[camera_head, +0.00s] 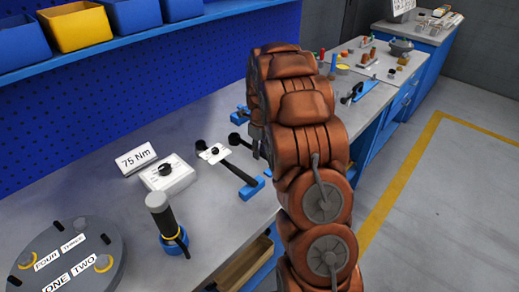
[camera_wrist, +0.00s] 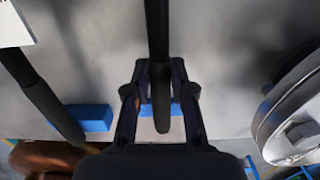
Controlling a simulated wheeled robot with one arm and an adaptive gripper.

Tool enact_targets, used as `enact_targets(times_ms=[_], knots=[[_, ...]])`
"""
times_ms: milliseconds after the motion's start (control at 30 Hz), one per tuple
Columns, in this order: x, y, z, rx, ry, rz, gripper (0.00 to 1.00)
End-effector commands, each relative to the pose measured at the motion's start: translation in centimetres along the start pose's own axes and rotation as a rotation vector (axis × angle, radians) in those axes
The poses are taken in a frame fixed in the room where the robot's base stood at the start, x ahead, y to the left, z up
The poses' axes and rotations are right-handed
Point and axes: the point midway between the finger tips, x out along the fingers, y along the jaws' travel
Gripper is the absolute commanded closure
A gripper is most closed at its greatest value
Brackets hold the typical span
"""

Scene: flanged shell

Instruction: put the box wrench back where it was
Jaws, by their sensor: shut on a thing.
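In the wrist view my gripper (camera_wrist: 160,73) is shut around a long dark handle (camera_wrist: 158,35), which I take to be the box wrench. Its lower end sits between the fingers, above or on a blue rest (camera_wrist: 147,110); I cannot tell whether they touch. In the head view a dark round end (camera_head: 236,144) shows beside my arm, probably the same wrench; the arm hides the rest of it and my gripper. A second dark-handled tool (camera_head: 240,173) lies to the left, its handle by another blue rest (camera_head: 250,188). Its handle also shows in the wrist view (camera_wrist: 42,98).
A dial box (camera_head: 168,175), a 75 Nm sign (camera_head: 136,158), an upright dark-handled tool (camera_head: 163,218) and a round numbered plate (camera_head: 40,262) stand left on the bench. A metal flange with a bolt (camera_wrist: 300,130) is close on the right in the wrist view.

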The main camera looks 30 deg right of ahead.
Motion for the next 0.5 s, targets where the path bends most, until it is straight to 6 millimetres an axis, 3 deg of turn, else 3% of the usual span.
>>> enact_targets(times_ms=[367,400,500], knots=[[0.42,-0.06,0.08,0.000,-0.003,-0.002,1.00],[0.47,-0.07,0.08,0.000,-0.003,-0.002,0.75],[0.41,-0.06,0.08,0.000,-0.003,-0.002,0.65]])
